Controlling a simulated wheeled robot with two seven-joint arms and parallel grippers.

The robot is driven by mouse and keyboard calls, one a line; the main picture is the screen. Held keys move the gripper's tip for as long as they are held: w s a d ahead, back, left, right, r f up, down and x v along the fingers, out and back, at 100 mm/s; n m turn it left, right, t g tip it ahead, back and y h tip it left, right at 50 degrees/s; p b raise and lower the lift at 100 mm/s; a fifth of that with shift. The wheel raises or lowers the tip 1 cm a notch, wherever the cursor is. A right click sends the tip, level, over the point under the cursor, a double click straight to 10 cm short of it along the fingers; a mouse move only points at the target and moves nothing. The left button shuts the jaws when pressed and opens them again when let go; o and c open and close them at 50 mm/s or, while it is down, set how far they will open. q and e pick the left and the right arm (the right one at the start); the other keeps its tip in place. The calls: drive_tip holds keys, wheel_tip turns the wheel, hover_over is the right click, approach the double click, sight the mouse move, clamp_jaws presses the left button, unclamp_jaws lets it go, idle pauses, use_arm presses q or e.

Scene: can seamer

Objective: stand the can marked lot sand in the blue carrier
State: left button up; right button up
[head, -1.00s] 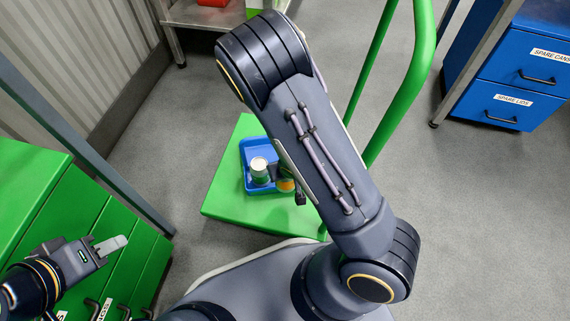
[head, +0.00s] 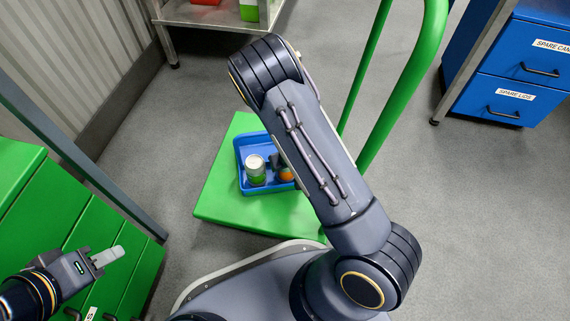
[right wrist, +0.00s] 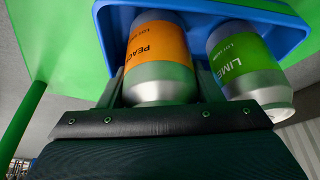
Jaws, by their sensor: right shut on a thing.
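The blue carrier (head: 238,157) sits on a green platform. A silver can with a green label (head: 256,172) stands in it, and the right wrist view shows this can's label (right wrist: 243,55) reading LIME. My right gripper (right wrist: 160,92) is shut on a can with an orange label (right wrist: 157,44) reading PEACH. The small lot words on both labels are too blurred for me to read surely. The orange can (head: 286,174) shows at the carrier's right side, partly hidden by my right arm; I cannot tell whether it touches the carrier floor. My left gripper (head: 107,257) is empty at lower left, its finger gap unclear.
The green platform (head: 225,205) has a green handrail (head: 400,90) on its right. Green drawers (head: 75,235) stand at left. A blue drawer unit (head: 510,85) is at upper right. A metal shelf (head: 215,15) is at the top. Grey floor lies between.

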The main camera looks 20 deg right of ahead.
drive_tip(key=shift+r, duration=0.1)
drive_tip(key=o, duration=1.2)
drive_tip(key=p+v, duration=0.5)
drive_tip(key=v, duration=0.7)
drive_tip(key=shift+a, duration=0.1)
